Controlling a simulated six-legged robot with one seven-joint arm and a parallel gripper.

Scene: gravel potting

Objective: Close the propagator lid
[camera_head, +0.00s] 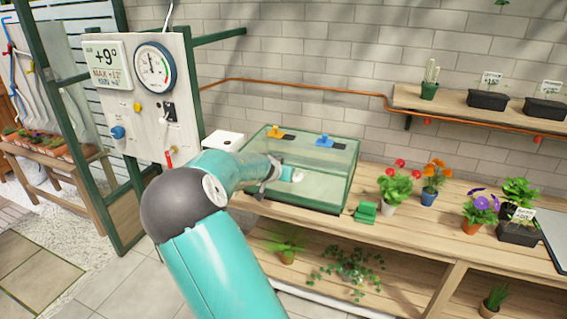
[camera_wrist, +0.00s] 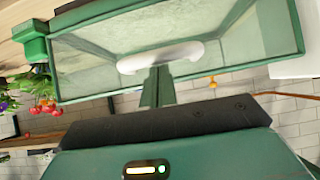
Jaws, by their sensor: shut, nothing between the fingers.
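The propagator (camera_head: 348,190) is a green-framed clear box on the wooden bench. Its clear lid (camera_head: 310,157) has a yellow vent knob and a blue vent knob near the far edge and a white handle (camera_head: 297,176) towards the front. The lid looks low over the box; I cannot tell whether a gap is left at its edge. My gripper (camera_head: 284,173) is at the handle, shut and empty. In the wrist view my closed fingers (camera_wrist: 159,70) overlap the white handle (camera_wrist: 150,60); I cannot tell whether they touch it. The arm hides the box's left front.
A small green block (camera_head: 366,212) sits right of the propagator, then potted flowers (camera_head: 395,188) along the bench. A gauge panel (camera_head: 150,100) stands at left. A shelf (camera_head: 455,105) and copper pipe run along the brick wall. A white box (camera_head: 223,140) is behind my arm.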

